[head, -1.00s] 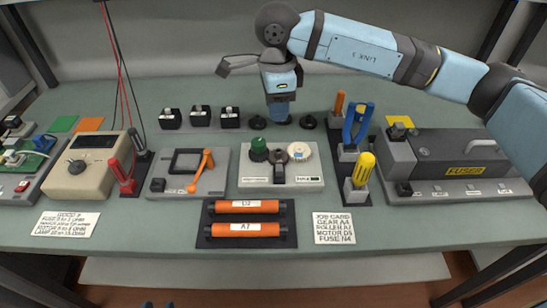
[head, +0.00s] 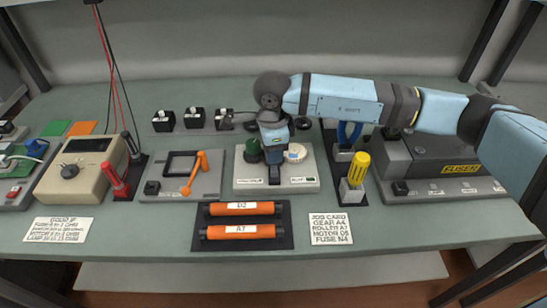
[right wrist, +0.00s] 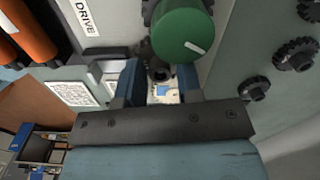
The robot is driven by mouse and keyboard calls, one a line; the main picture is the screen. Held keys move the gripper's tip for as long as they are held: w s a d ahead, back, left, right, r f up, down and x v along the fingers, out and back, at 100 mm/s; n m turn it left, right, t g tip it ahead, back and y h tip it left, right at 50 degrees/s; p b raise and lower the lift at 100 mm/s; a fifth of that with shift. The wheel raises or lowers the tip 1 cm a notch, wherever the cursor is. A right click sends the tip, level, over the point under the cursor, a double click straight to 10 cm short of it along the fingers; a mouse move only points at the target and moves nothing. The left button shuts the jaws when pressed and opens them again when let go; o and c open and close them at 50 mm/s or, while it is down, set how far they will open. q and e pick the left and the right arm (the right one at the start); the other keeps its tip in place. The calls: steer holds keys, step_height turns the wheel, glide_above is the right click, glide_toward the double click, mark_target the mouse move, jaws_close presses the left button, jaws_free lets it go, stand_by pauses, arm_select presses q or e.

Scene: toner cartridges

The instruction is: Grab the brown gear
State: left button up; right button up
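The drive unit (head: 277,185) is a light block in the middle of the table. My left gripper is not in view.
Orange rollers (head: 242,209) lie on a dark tray in front. Dark toothed gears (right wrist: 257,88) stand on the table to one side in the right wrist view. A yellow-handled tool (head: 358,169) stands to the right, near the fuser unit (head: 440,160).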

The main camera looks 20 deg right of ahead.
jaws_close()
steer(key=shift+r, duration=0.2)
